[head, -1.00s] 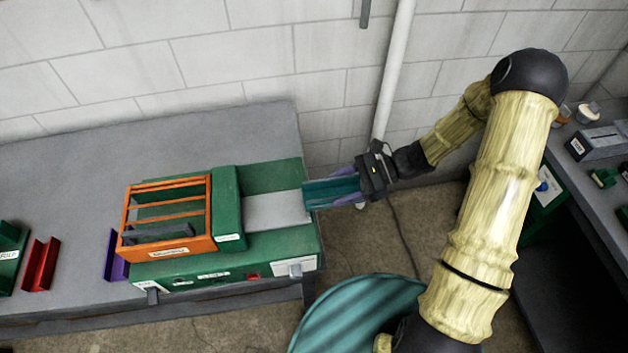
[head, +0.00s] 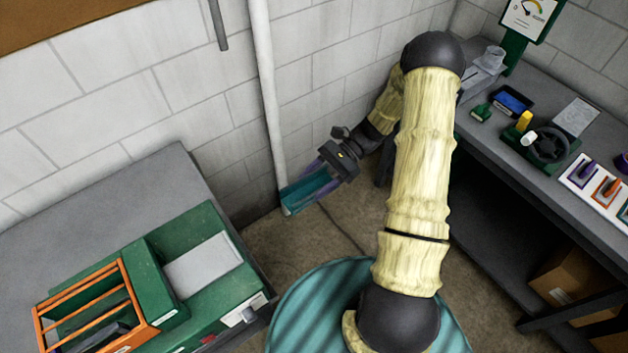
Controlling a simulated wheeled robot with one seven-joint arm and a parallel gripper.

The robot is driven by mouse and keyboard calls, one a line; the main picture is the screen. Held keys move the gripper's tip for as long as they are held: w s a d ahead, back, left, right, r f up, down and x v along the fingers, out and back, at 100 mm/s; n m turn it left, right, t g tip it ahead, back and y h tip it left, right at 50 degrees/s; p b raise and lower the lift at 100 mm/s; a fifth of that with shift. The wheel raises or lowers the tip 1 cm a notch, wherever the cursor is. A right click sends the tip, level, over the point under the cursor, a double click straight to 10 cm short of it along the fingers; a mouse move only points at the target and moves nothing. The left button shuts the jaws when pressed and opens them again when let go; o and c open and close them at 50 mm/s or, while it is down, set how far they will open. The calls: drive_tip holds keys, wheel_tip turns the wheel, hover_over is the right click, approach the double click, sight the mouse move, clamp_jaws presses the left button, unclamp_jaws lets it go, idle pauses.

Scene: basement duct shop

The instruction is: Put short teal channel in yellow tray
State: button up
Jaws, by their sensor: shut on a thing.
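A short teal channel (head: 303,192) is held in my gripper (head: 325,170), which is shut on its right end. The channel is in the air over the floor, between the left bench and the wall, clear of the green machine. Its open trough faces up and its free end points down and left. Purple fingers show along its sides. I cannot make out a yellow tray in view.
A green machine (head: 185,235) with an orange slatted guard (head: 88,305) stands on the left grey bench (head: 95,215). A white pipe (head: 267,90) runs down the wall behind the channel. The right bench (head: 500,150) holds a small dark-blue tray (head: 513,100), a yellow-topped piece (head: 524,120) and a white board with coloured pieces (head: 590,185).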

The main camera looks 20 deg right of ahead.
sight(309, 193)
drive_tip(key=shift+s+a, duration=0.15)
drive_tip(key=shift+s, duration=0.05)
drive_tip(key=shift+f, duration=0.1)
drive_tip(key=shift+a+f+m+t, duration=0.15)
drive_tip(key=shift+f+m+t, duration=0.15)
drive_tip(key=f+m+t+b, duration=0.1)
drive_tip(key=f+m+t, duration=0.1)
drive_tip(key=w+f+m+t+b, duration=0.1)
drive_tip(key=f+t, duration=0.1)
drive_tip(key=f, duration=0.1)
drive_tip(key=w+a+f+m+t+b, duration=0.1)
drive_tip(key=f+m+t, duration=0.1)
drive_tip(key=shift+w+f+m+t+y, duration=0.2)
drive_tip(key=shift+w+m+t+y, duration=0.1)
drive_tip(key=shift+t+y, duration=0.1)
drive_tip(key=d+f+m+t+h+b, duration=0.2)
drive_tip(key=f+m+t, duration=0.3)
drive_tip(key=f, duration=0.4)
drive_tip(key=shift+d+f+h, duration=0.15)
drive_tip(key=shift+d+h, duration=0.15)
drive_tip(key=shift+d, duration=0.4)
